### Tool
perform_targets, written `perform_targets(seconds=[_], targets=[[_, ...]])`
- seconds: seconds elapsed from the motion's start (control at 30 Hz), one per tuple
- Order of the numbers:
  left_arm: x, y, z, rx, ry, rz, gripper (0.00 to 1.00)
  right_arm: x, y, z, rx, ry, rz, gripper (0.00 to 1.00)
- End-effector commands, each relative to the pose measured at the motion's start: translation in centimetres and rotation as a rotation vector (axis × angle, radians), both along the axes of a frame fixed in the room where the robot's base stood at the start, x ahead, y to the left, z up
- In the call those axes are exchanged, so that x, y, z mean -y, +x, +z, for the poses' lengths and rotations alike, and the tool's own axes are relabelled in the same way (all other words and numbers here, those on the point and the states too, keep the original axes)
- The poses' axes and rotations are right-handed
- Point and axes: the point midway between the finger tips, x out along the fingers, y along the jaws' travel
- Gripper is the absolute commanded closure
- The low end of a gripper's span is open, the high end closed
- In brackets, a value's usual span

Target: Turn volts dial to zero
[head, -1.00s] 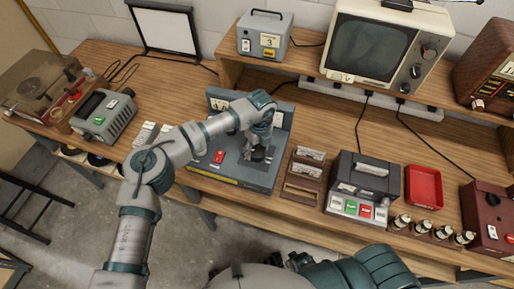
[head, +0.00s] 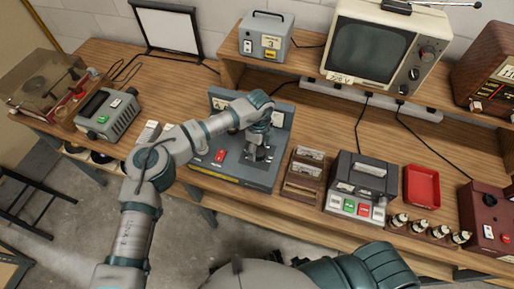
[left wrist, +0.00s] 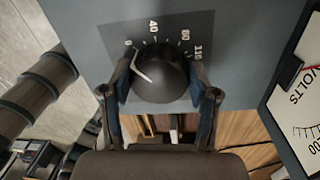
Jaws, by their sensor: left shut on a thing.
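The volts dial is a black round knob (left wrist: 160,75) on a grey panel. Its scale reads 0, 40, 80 and a higher mark. A white pointer line on the knob lies on its upper left side, towards the 0 mark. My left gripper (head: 257,157) is shut on the knob, one finger on each side in the left wrist view. In the head view the gripper and wrist mostly hide the knob on the grey-blue test unit (head: 275,178). A volts meter (left wrist: 305,100) is partly visible at the right of the left wrist view. My right gripper is out of view.
A red switch (head: 219,155) sits left of the gripper on the same unit. A wooden card holder (head: 303,170), a dark grey box with buttons (head: 362,180) and a red tray (head: 422,186) stand to the right. A grey device (head: 107,113) stands left.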

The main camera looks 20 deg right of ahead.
Motion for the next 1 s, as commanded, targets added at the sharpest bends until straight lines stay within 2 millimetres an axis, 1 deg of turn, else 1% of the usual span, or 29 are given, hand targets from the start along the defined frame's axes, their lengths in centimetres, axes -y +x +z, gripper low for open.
perform_targets(seconds=[0.03, 0.27, 0.3, 0.37, 0.67, 0.77, 0.87, 1.0], targets=[[-0.1, 0.3, 0.1, 0.008, -0.002, 0.007, 0.75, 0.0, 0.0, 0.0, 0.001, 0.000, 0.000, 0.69], [-0.1, 0.4, 0.1, 0.009, -0.002, 0.007, 0.75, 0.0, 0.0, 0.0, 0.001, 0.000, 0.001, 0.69], [-0.1, 0.3, 0.1, 0.008, -0.003, 0.006, 0.30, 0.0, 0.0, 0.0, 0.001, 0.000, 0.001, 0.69], [-0.1, 0.3, 0.1, 0.007, -0.003, 0.005, 0.15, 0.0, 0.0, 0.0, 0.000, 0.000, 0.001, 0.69], [-0.1, 0.0, 0.1, 0.004, -0.002, 0.002, 0.14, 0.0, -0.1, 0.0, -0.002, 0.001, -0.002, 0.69], [-0.1, 0.1, 0.6, 0.004, -0.002, 0.002, 0.14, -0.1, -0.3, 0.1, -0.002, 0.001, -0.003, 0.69], [0.0, 0.2, 2.0, 0.005, -0.002, 0.002, 0.14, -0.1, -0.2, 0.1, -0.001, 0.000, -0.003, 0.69], [0.3, 0.5, 5.0, 0.006, -0.002, 0.002, 0.14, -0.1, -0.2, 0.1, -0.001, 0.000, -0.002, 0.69]])
